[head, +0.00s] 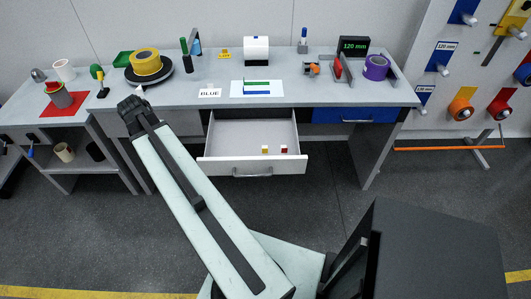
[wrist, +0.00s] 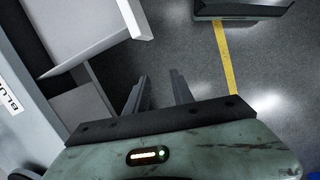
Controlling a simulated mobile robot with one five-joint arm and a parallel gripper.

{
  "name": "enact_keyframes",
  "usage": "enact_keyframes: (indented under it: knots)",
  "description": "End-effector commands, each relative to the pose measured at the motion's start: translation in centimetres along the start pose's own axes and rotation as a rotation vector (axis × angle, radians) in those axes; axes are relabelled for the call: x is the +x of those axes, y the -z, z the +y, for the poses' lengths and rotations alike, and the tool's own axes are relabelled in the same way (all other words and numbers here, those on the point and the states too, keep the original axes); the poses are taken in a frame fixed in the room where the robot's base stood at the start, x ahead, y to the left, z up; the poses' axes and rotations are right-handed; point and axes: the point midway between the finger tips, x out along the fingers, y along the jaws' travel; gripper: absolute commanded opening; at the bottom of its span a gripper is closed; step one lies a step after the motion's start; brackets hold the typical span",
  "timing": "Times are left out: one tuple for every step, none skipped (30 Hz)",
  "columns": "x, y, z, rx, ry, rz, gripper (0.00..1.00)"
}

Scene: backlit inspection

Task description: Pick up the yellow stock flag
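A small yellow piece (head: 264,149), which looks like the yellow stock flag, is inside the open white drawer (head: 217,166) in the head view. A small red piece (head: 284,149) is just to its right. My gripper (head: 133,110) is at the upper left end of my arm, left of the drawer and near the bench's front edge, well apart from the yellow piece. In the wrist view my gripper (wrist: 158,88) has its two dark fingers spread with only floor between them. The yellow piece does not show there.
The grey bench (head: 190,97) carries a BLUE card (head: 210,93), a yellow tape roll (head: 146,62), a small yellow sign (head: 224,54) and a purple roll (head: 376,67). A blue drawer (head: 340,115) is shut at right. The drawer also shows in the wrist view (wrist: 85,45).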

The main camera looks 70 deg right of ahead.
Motion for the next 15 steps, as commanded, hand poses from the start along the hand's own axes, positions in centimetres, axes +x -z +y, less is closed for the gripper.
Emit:
enact_keyframes:
  knots:
    - [2.5, -3.9, 3.9, -0.009, 0.002, -0.036, 0.29]
    - [3.4, -6.2, 5.8, -0.028, 0.003, -0.058, 0.29]
    - [4.5, -9.2, 7.9, -0.052, 0.008, -0.084, 0.29]
    - [5.2, -11.5, 9.3, -0.069, 0.013, -0.103, 0.29]
    - [6.0, -13.6, 10.5, -0.084, 0.020, -0.120, 0.29]
    - [6.8, -16.5, 11.9, -0.104, 0.030, -0.142, 0.29]
    - [7.4, -18.4, 12.7, -0.118, 0.038, -0.156, 0.29]
    - [7.9, -20.2, 13.4, -0.132, 0.047, -0.170, 0.29]
    - [8.4, -22.2, 14.1, -0.146, 0.057, -0.183, 0.29]
    - [8.7, -23.5, 14.5, -0.156, 0.064, -0.192, 0.29]
    - [8.9, -24.6, 14.8, -0.164, 0.070, -0.199, 0.29]
    - [9.2, -25.6, 15.1, -0.174, 0.076, -0.205, 0.29]
    - [9.2, -26.1, 15.2, -0.179, 0.079, -0.209, 0.29]
    - [9.3, -26.5, 15.3, -0.183, 0.082, -0.211, 0.29]
    - [9.3, -26.7, 15.3, -0.186, 0.083, -0.212, 0.29]
